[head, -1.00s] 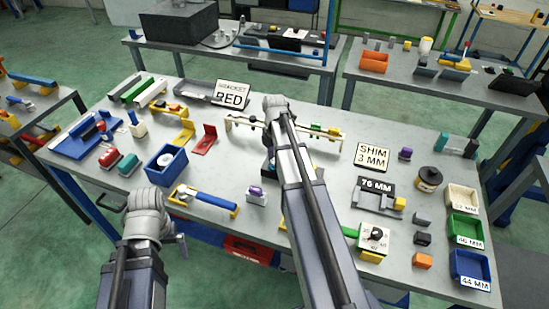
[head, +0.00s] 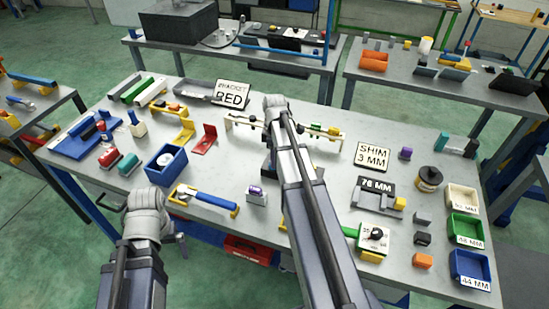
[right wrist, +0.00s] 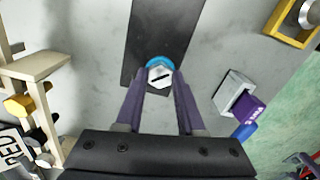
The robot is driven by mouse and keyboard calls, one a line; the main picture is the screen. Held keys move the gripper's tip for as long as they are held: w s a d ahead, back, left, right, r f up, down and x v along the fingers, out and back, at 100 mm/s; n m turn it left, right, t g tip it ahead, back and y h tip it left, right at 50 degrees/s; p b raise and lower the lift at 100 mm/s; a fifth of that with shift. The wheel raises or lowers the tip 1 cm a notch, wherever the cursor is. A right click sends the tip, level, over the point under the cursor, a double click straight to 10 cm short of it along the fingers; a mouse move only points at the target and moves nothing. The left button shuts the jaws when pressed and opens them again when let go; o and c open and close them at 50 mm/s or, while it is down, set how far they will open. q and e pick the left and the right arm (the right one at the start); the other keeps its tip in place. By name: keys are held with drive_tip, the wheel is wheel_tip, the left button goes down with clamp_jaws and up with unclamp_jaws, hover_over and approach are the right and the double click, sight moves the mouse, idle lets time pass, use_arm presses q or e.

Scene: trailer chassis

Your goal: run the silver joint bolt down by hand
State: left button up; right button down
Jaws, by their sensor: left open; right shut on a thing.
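The silver joint bolt (right wrist: 160,77) shows in the right wrist view, its slotted head seen from above. A blue ring shows around its far side, over a dark plate (right wrist: 155,28). My right gripper (right wrist: 161,82) has its purple fingers closed on the bolt head. In the head view my right forearm mostly hides that gripper, and the bolt cannot be made out there. My left gripper (head: 178,238) is open beyond the near table edge, below the blue-handled tool, and its fingers are largely hidden by my wrist.
A yellow-ended rail (head: 320,131) stands behind my right arm. A purple-topped block (head: 257,195) and a blue-handled tool on a yellow stand (head: 208,198) lie to the left. A red bracket (head: 206,138) and blue bin (head: 166,162) stand farther left. Bare table lies around (head: 240,165).

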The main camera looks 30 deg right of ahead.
drive_tip(key=m, duration=0.5)
drive_tip(key=shift+w+d+m, duration=0.1)
drive_tip(key=shift+m, duration=0.2)
drive_tip(key=m, duration=1.3)
drive_tip(key=shift+m, duration=0.3)
drive_tip(key=m, duration=0.9)
drive_tip(key=shift+m, duration=0.4)
drive_tip(key=m, duration=0.4)
drive_tip(key=shift+m, duration=0.3)
drive_tip(key=shift+r+m, duration=0.1)
drive_tip(key=shift+m, duration=2.2)
